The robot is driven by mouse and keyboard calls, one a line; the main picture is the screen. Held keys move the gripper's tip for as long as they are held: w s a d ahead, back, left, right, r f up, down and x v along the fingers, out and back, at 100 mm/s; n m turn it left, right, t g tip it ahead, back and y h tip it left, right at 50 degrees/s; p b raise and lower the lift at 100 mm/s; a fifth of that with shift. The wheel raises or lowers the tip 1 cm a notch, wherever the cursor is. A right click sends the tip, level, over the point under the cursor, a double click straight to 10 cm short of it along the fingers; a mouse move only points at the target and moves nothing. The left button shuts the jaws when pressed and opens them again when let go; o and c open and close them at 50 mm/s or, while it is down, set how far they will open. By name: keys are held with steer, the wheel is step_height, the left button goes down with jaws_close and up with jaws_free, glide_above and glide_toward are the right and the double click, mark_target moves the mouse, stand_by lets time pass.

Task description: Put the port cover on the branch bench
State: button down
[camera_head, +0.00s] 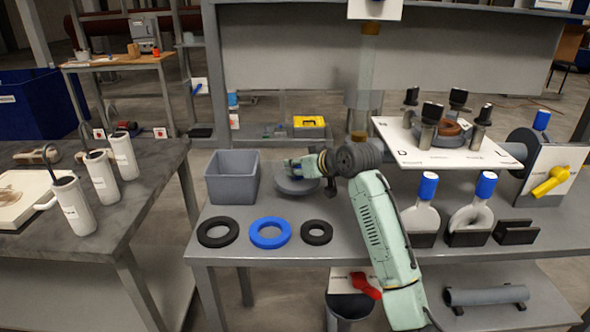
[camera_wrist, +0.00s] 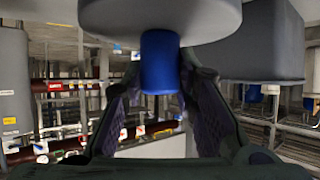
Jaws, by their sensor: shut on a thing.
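The port cover, a grey disc with a blue knob, shows in the head view (camera_head: 296,188) over the grey branch bench (camera_head: 225,254), right of a grey bin. In the wrist view its grey disc (camera_wrist: 160,14) fills the top, and its blue knob (camera_wrist: 160,62) is between my fingers. My gripper (camera_wrist: 160,85) is shut on the knob. In the head view my gripper (camera_head: 301,167) lies level just above the disc. The arm hides part of this area. I cannot tell whether the disc touches the bench.
A grey bin (camera_head: 231,178) stands left of the cover. Black and blue rings (camera_head: 269,233) lie in front. A white raised plate (camera_head: 447,151) with several clamps and blue-topped branch pieces (camera_head: 425,215) are at right. A dark table (camera_head: 110,205) with white canisters stands at left.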

steer(key=shift+w+a, duration=0.4)
steer(key=shift+w, duration=0.3)
steer(key=shift+f+p, duration=0.7)
steer(key=shift+f, duration=1.1)
steer(key=shift+f, duration=0.2)
steer(key=c, duration=1.3)
jaws_free()
steer(key=shift+r, duration=0.25)
steer(key=shift+s+d, duration=0.2)
steer(key=shift+s, duration=0.1)
steer(key=b+v, duration=0.3)
steer(key=v, duration=0.8)
steer(key=shift+s+r, duration=0.1)
steer(key=shift+r, duration=0.1)
